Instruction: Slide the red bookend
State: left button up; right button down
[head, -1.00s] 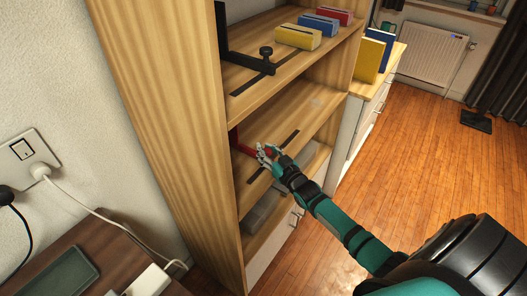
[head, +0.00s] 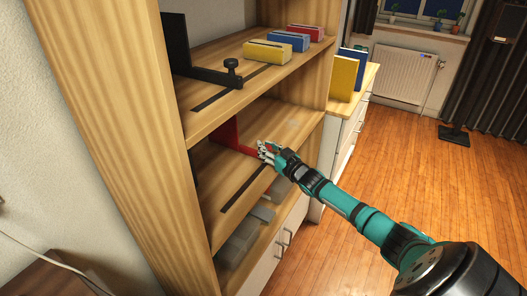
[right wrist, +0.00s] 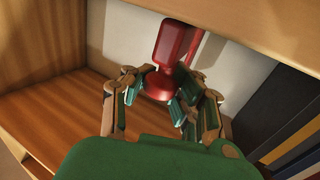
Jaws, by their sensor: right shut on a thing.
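My right gripper (head: 264,150) is at that knob, by the far end of the dark slot (head: 245,187). In the right wrist view, the fingers are shut around the red knob (right wrist: 173,43), whose lower part is partly hidden by them. My left gripper is not in view.
A black bookend (head: 176,44) with a knob stands on the shelf above, with yellow, blue and red boxes (head: 263,52) beyond it. Grey boxes (head: 238,243) lie below. Books in a row stand at the right of the wrist view (right wrist: 285,110).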

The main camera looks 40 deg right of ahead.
jog(key=c, duration=1.5)
grip_release()
jog(key=shift+s+d+f, duration=0.2)
jog(key=shift+d+f, duration=0.1)
jog(key=shift+d, duration=0.05)
jog(key=shift+c, duration=0.2)
jog(key=o, duration=0.5)
jog(key=shift+s+d+r, duration=0.15)
jog(key=shift+s+d, duration=0.05)
jog(key=shift+s, duration=0.1)
jog(key=shift+c, duration=0.2)
jog(key=shift+o, duration=0.4)
jog(key=shift+w+a, duration=0.2)
jog(key=shift+s+a, duration=0.1)
jog(key=shift+s, duration=0.2)
jog(key=s, duration=1.1)
jog(key=shift+s, duration=0.3)
